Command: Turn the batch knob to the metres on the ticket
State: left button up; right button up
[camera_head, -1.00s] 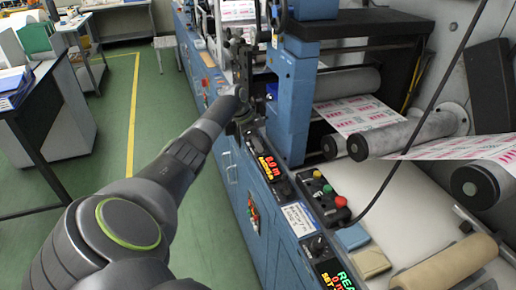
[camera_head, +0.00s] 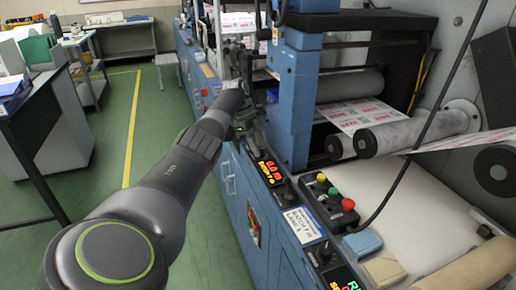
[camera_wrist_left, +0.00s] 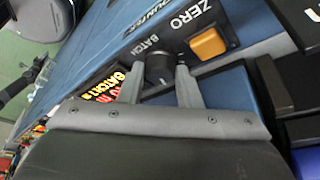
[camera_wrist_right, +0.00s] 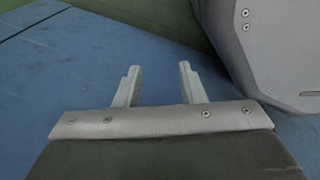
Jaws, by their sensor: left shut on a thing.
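The black BATCH knob (camera_wrist_left: 158,70) sits on the blue panel in the left wrist view, with a pale pointer mark. My left gripper (camera_wrist_left: 160,75) is shut on it, one finger on each side. In the head view my left gripper (camera_head: 246,122) is at the blue machine's front, and the knob there is hidden. A red and yellow display (camera_head: 270,172) shows 0.0 m above a BATCH line; its figure is hard to read. The white handwritten ticket (camera_head: 303,225) names a batch in metres, too small to read surely. My right gripper (camera_wrist_right: 158,88) is open and empty beside a blue surface.
An orange ZERO button (camera_wrist_left: 208,44) is close to the knob. A box with green, yellow and red buttons (camera_head: 330,193) and a second display (camera_head: 340,279) are nearer on the machine. A black cable (camera_head: 400,170) hangs at the right.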

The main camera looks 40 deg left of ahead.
pick_arm(q)
jog(key=o, duration=1)
jog(key=shift+c, duration=0.2)
pick_arm(e)
jog(key=shift+d, duration=0.15)
jog(key=shift+s, duration=0.1)
